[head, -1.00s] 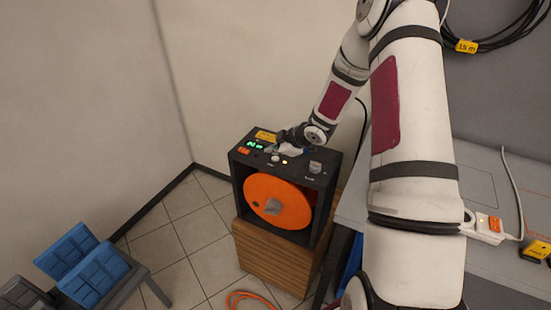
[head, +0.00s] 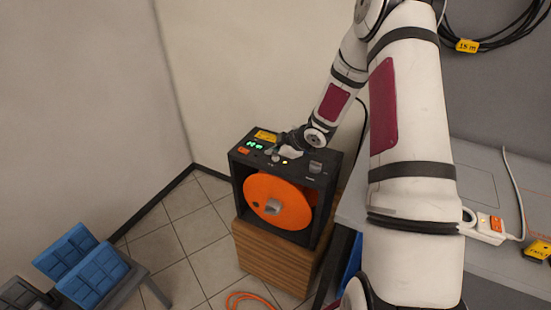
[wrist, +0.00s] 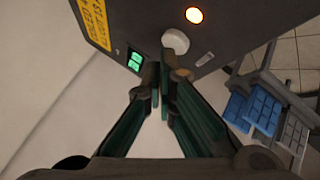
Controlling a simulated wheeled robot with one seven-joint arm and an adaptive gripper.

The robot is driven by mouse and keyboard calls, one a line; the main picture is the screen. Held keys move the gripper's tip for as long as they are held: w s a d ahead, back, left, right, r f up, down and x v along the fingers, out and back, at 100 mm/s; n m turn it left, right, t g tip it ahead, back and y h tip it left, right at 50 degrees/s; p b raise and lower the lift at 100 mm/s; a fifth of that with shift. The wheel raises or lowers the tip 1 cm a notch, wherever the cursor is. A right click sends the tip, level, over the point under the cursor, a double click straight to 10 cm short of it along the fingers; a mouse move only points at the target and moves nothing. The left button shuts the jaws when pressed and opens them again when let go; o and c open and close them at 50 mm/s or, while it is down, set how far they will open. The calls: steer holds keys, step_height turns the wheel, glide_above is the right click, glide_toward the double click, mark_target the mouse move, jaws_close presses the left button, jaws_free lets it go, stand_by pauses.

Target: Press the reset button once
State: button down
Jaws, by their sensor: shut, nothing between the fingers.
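The black box (head: 238,185) has a top panel with a white round button (wrist: 176,41), also seen in the head view (head: 276,159). I cannot read which control is marked reset. An amber light or lit button (wrist: 194,15) glows beside the white one. A green lit display (wrist: 135,60) and a yellow label (wrist: 97,22) are on the same panel. My gripper (wrist: 164,62) is shut and empty, its fingertips close to the white button in the wrist view. Whether they touch it I cannot tell. In the head view the fingers are small and partly hidden by the wrist.
An orange disc (head: 285,207) sits in the box's front. The box stands on a wooden cabinet (head: 262,258) by the wall. A grey bench (head: 483,270) with a power strip (head: 484,227) is at the right. Blue panels (head: 85,265) lie at the lower left.

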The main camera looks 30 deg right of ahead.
mark_target(275, 159)
steer(key=shift+f, duration=0.45)
stand_by(0.3)
steer(key=shift+r, duration=0.1)
steer(key=shift+r+p, duration=0.55)
steer(key=shift+r, duration=0.25)
step_height(275, 159, up, 3)
steer(key=shift+s+f+p, duration=0.1)
steer(key=shift+p, duration=1)
steer(key=shift+r+p, duration=0.8)
steer(key=shift+r, duration=0.3)
